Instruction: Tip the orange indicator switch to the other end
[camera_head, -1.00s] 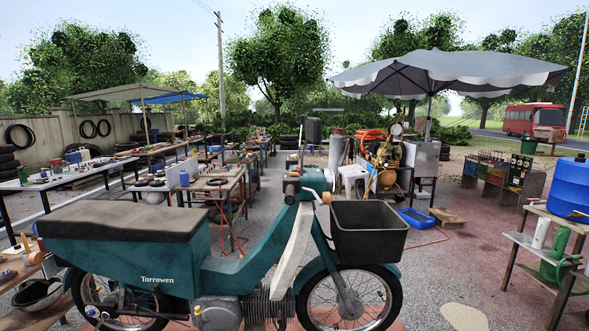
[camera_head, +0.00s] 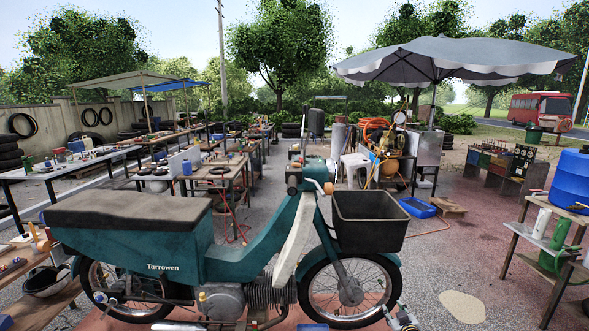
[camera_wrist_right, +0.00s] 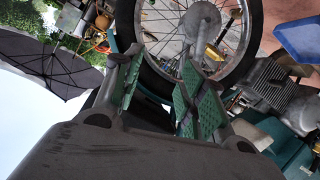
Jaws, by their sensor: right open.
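A teal moped (camera_head: 160,250) stands side-on across the head view. Its handlebar (camera_head: 312,184) carries a small orange part (camera_head: 328,188) just left of the black front basket (camera_head: 370,222). I cannot tell whether this is the indicator switch or a lamp, nor which way any switch is tipped. My right gripper (camera_head: 402,318) shows at the bottom edge, low beside the front wheel and well below the handlebar. In the right wrist view, its green-padded fingers (camera_wrist_right: 163,65) are apart and empty, with the spoked wheel (camera_wrist_right: 172,18) behind them. My left gripper is out of view.
Workbenches with tools (camera_head: 85,160) stand at the left. A wooden stand with a blue drum (camera_head: 568,182) is at the right. A blue object (camera_wrist_right: 298,38) lies near the wheel in the wrist view. Paved ground right of the moped is mostly clear.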

